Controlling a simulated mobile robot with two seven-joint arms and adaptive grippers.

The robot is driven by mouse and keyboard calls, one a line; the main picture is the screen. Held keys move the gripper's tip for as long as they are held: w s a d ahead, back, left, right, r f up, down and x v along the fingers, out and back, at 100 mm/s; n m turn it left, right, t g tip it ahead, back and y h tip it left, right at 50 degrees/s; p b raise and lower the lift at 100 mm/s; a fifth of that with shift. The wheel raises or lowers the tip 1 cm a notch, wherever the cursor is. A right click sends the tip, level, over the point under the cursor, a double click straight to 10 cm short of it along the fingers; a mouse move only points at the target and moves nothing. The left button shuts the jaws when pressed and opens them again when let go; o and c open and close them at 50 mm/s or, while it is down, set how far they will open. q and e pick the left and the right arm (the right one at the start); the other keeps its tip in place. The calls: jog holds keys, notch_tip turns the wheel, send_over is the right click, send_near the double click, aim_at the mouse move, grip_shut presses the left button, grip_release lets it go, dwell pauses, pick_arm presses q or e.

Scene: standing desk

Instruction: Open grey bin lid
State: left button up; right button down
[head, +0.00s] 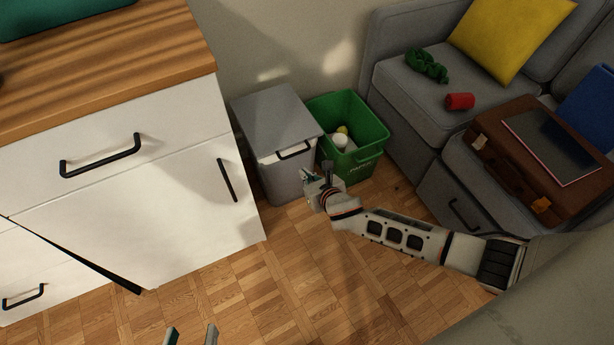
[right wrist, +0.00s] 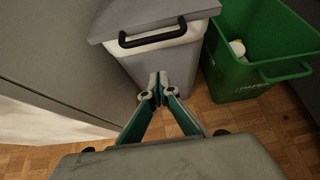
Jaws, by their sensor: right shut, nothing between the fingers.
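The grey bin (head: 285,180) stands on the floor beside the white cabinet, with its flat grey lid (head: 272,115) down. A black handle (head: 293,153) is on its front near the lid's edge; it also shows in the right wrist view (right wrist: 152,39). My right gripper (head: 308,175) is in front of the bin, below the handle. In the right wrist view its fingertips (right wrist: 158,84) are together, empty, and apart from the handle. My left gripper (head: 192,332) shows only its fingertips at the bottom edge, spread with nothing between them.
An open green bin (head: 368,161) with white and yellow items stands right of the grey bin. The white cabinet (head: 140,220) is on the left. A grey sofa (head: 410,105) with a brown briefcase (head: 495,168) is on the right. The wood floor (head: 270,300) in front is clear.

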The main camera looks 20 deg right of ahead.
pick_arm(q)
jog(key=shift+s+d+f+n+h+b, duration=0.1)
jog(key=shift+s+d+n+h+b, duration=0.1)
jog(key=shift+d+n, duration=0.25)
jog(key=shift+s+d+f+n+h+b, duration=0.1)
jog(key=shift+d+n+b, duration=0.15)
jog(key=shift+d, duration=0.25)
pick_arm(e)
jog(key=w, duration=0.1)
jog(key=w+r, duration=0.1)
jog(key=w, duration=0.1)
jog(key=w+r, duration=0.1)
jog(key=shift+w, duration=0.15)
